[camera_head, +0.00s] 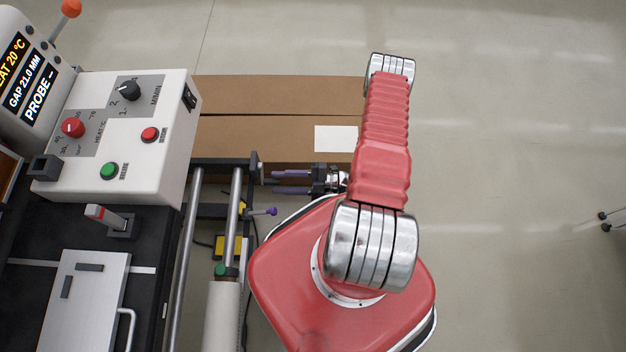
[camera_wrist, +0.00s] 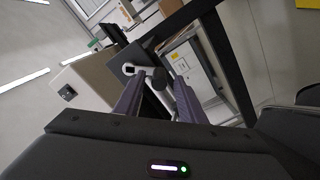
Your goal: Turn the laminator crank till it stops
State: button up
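In the wrist view, a crank-like part with a pale metal arm and dark rounded end (camera_wrist: 157,75) sits between the fingertips of my gripper (camera_wrist: 158,84). The purple fingers stand apart on either side of it; I cannot tell whether either touches it. In the head view, my gripper (camera_head: 272,182) is open, its fingers pointing left at the dark end plate (camera_head: 255,163) of the laminator's roller frame. The crank is not clearly made out there. The laminator's white control box (camera_head: 145,95) stands at left, with red and black dials and red and green buttons.
A purple-knobbed lever (camera_head: 272,211) sticks out just below my gripper. A pale roller (camera_head: 221,315) and metal rods run down the frame beside my red base. Brown cardboard boxes (camera_head: 275,95) lie behind. The display (camera_head: 22,75) reads "GAP 21.0 MM". Open floor lies to the right.

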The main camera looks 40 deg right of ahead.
jog(key=v, duration=1.1)
jog(key=shift+s+d, duration=0.2)
jog(key=shift+d, duration=0.1)
jog(key=n, duration=2.9)
jog(key=shift+w, duration=0.1)
jog(key=shift+a, duration=0.15)
jog(key=shift+x, duration=6.8)
jog(key=shift+c, duration=0.5)
